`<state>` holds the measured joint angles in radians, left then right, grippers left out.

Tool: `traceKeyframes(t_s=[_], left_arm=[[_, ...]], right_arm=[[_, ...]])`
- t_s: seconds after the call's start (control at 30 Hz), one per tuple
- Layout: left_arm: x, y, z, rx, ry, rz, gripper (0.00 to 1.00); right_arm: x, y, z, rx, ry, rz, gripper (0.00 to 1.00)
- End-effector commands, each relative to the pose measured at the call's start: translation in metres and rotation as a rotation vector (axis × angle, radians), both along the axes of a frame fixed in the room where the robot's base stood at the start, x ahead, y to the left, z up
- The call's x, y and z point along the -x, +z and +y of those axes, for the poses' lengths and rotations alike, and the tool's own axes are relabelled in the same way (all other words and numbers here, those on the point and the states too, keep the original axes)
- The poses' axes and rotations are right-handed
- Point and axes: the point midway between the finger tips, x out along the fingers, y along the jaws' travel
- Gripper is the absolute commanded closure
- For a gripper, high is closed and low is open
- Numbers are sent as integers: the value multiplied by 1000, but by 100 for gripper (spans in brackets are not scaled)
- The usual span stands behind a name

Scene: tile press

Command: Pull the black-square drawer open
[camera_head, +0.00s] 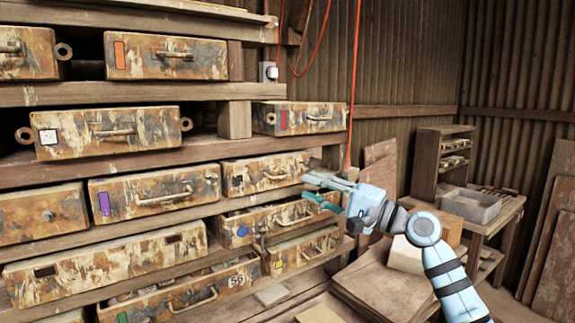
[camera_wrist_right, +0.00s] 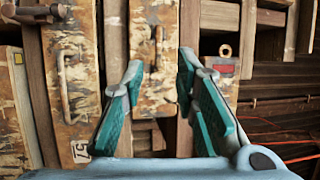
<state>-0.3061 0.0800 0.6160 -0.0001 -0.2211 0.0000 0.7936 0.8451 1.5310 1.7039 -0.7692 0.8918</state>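The drawer with a small black square (camera_head: 265,174) is on the right end of the middle shelf. Its rusty, paint-worn front has a bar handle and appears closed. In the right wrist view the drawer front (camera_wrist_right: 145,75) is turned on its side, with its handle (camera_wrist_right: 158,46) ahead of the fingertips. My right gripper (camera_head: 310,188) is just right of the drawer, fingers pointing left toward it. In the wrist view the gripper (camera_wrist_right: 160,63) is open and empty, with its fingers apart from the handle. My left gripper is not in view.
Below is a blue-marked drawer (camera_head: 282,219) standing partly open, then a yellow-marked one (camera_head: 306,249). A red-marked drawer (camera_head: 299,118) is above. More drawers fill the rack to the left. A workbench with a grey bin (camera_head: 471,205) and leaning boards are at right.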

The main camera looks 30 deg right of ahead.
Motion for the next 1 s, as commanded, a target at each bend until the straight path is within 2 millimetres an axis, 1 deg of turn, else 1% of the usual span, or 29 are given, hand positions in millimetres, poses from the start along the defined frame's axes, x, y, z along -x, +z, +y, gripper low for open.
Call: traceKeyframes(t_s=[0.03,0.07,0.1,0.2,0.3,0.43,0.67,0.83,0.87,1.0], left_arm=[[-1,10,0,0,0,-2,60],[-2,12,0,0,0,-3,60],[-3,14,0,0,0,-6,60],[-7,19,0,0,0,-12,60],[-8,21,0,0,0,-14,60],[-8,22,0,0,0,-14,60],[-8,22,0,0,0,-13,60],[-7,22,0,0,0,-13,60],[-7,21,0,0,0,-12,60],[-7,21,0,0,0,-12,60]], right_arm=[[-10,8,7,-7,4,-1,73],[-16,9,12,-5,5,0,73],[-24,10,15,-5,2,-1,73],[-41,11,25,-3,2,1,73],[-53,12,31,-1,-2,1,73],[-60,12,36,1,-1,3,73],[-60,11,36,2,-1,2,73],[-60,11,36,2,-1,2,98],[-60,11,36,2,-1,2,100],[-60,11,36,2,-1,2,100]])
